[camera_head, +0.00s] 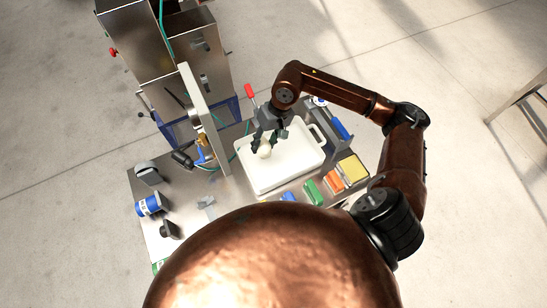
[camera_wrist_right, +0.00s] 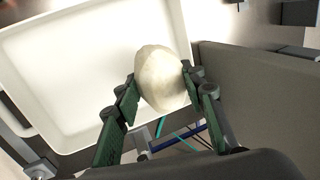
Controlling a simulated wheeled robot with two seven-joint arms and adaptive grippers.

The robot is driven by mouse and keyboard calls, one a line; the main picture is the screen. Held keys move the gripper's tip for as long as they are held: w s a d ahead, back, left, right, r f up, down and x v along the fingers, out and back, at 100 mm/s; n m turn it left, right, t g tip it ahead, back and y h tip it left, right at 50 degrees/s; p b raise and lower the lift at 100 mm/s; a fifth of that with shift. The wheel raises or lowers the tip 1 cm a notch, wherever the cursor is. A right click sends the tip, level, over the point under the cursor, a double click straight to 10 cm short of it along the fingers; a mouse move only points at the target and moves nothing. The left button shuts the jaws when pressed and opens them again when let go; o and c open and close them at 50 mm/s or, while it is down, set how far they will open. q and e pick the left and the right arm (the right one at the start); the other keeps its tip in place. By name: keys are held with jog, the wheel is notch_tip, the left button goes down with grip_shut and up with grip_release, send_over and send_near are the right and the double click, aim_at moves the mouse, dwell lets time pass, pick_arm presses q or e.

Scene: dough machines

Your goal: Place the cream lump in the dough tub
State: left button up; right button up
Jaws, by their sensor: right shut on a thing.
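The cream lump (camera_head: 265,150) is a pale rounded piece between the fingers of my right gripper (camera_head: 266,143) in the head view. The right wrist view also shows the lump (camera_wrist_right: 161,78), with a green-padded finger on each side of it. My right gripper is shut on the lump. The dough tub (camera_head: 285,167) is a white shallow rectangular tub on the table. The lump appears over the tub's left part in the head view. The tub (camera_wrist_right: 75,100) lies behind the lump in the wrist view. I cannot tell how high the lump is above its floor. My left gripper is not seen.
A tall steel machine (camera_head: 205,65) and an upright panel (camera_head: 204,118) stand left of the tub. Green (camera_head: 313,192), orange (camera_head: 334,181) and yellow (camera_head: 352,170) items line the front right.

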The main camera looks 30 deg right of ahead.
notch_tip(320, 180, down, 5)
jog(key=shift+s+f, duration=0.1)
jog(key=shift+f, duration=0.6)
notch_tip(320, 180, down, 3)
jog(key=shift+f+p, duration=0.1)
jog(key=shift+p, duration=0.2)
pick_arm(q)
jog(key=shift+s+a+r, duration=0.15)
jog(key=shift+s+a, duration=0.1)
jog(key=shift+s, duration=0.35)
pick_arm(e)
jog(key=shift+f+b, duration=0.2)
jog(key=shift+b, duration=0.1)
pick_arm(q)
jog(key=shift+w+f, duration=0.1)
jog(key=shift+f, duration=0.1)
pick_arm(e)
jog(key=o, duration=1.4)
jog(key=shift+r, duration=0.1)
jog(key=shift+c, duration=0.2)
